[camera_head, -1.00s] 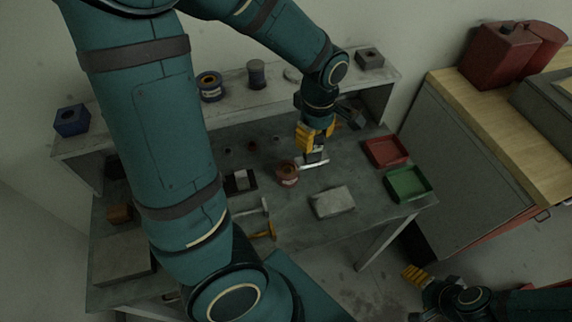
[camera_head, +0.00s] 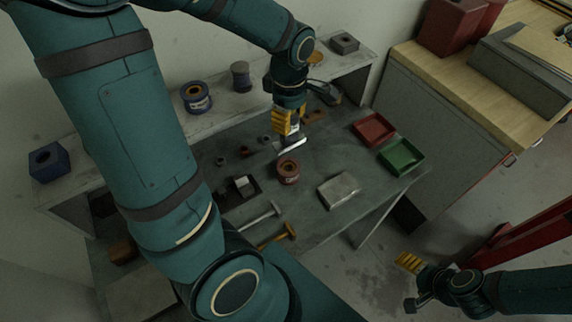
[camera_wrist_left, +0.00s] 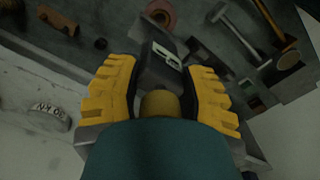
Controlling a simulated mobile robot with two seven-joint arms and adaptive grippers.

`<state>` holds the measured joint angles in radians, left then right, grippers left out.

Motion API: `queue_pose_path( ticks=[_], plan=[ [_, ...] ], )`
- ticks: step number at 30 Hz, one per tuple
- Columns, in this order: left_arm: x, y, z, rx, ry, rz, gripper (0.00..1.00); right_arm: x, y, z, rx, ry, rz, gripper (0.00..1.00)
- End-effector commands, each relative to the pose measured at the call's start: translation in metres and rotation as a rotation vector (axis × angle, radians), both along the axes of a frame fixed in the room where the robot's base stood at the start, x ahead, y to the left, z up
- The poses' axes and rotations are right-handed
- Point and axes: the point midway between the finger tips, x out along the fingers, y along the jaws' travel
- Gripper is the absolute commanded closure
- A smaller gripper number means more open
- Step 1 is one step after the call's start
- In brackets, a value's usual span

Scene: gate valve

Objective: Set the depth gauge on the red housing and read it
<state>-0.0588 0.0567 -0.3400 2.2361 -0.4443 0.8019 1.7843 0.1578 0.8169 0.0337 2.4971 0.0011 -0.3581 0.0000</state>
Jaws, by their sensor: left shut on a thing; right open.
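The red housing (camera_head: 288,172) is a short round reddish body with a hole in its top, standing on the grey bench. It also shows at the top edge of the left wrist view (camera_wrist_left: 160,13). My left gripper (camera_head: 287,126) points down just behind the housing and is shut on the depth gauge (camera_head: 291,146), a grey bar with a small display. The display (camera_wrist_left: 166,55) faces the left wrist camera, too small to read. The gauge appears apart from the housing; its height above the bench is unclear. My right gripper (camera_head: 408,283) is open and empty, away from the bench.
A red tray (camera_head: 374,129) and a green tray (camera_head: 402,155) lie right of the housing, with a pale block (camera_head: 339,190) in front. A hammer (camera_head: 257,216) and an orange-handled tool (camera_head: 278,237) lie front left. A raised shelf (camera_head: 225,103) with spools runs behind.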

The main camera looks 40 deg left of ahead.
Motion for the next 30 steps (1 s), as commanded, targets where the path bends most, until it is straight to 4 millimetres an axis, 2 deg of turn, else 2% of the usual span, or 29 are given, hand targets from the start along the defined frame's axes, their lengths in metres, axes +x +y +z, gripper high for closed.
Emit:
queue_pose_path(
  ticks=[4,12,17,22,25,30],
  plan=[
    [0.0,0.001,-0.01,0.001,0.002,0.006,1.0,0.0,0.0,-0.001,0.0,0.0,0.0,0.25],
    [-0.001,0.001,-0.055,0.0,0.004,0.006,1.0,0.0,0.0,-0.006,-0.001,0.0,-0.001,0.25],
    [-0.001,0.001,-0.068,0.0,0.003,0.006,1.0,0.0,0.0,-0.007,-0.001,0.0,-0.001,0.25],
    [-0.001,0.001,-0.091,0.0,0.003,0.007,1.0,0.0,0.0,-0.009,-0.001,0.0,-0.002,0.25],
    [0.0,0.001,-0.099,0.001,0.001,0.006,1.0,0.0,0.0,-0.01,-0.001,0.0,-0.002,0.25],
    [0.0,0.001,-0.1,0.0,-0.002,0.006,1.0,0.0,0.0,-0.009,-0.001,0.0,-0.002,0.25]
  ],
)
